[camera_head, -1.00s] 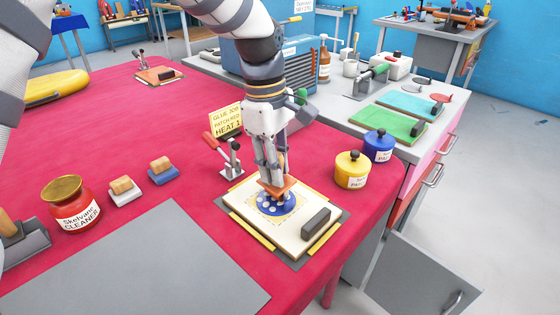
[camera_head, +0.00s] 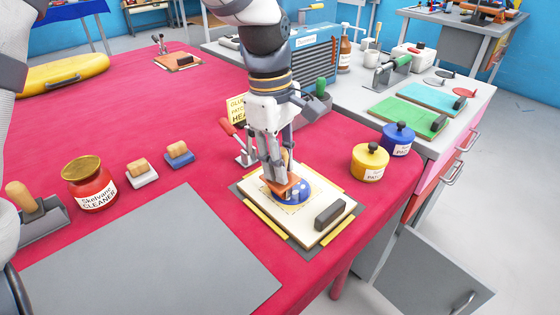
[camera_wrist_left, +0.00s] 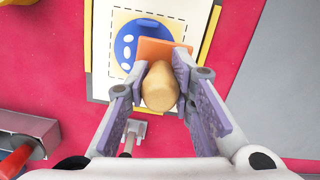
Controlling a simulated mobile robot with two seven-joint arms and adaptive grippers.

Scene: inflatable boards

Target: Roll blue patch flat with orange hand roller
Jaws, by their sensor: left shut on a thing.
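The blue patch (camera_head: 305,189) with pale dots lies on a cream board (camera_head: 292,218) near the table's right edge. In the left wrist view the patch (camera_wrist_left: 128,42) sits inside a dashed square. My left gripper (camera_head: 278,180) is over the board, its fingers shut on the wooden handle of the orange hand roller. The handle (camera_wrist_left: 160,88) shows between the fingers in the left wrist view. The roller's orange part (camera_head: 286,188) is over the patch and hides some of it; I cannot tell how firmly it presses. My right gripper is not in view.
A dark block (camera_head: 329,213) sits on the board's near right side. A red-handled clamp (camera_head: 240,145) stands behind it. Yellow (camera_head: 369,164) and blue (camera_head: 397,140) pots stand to the right.

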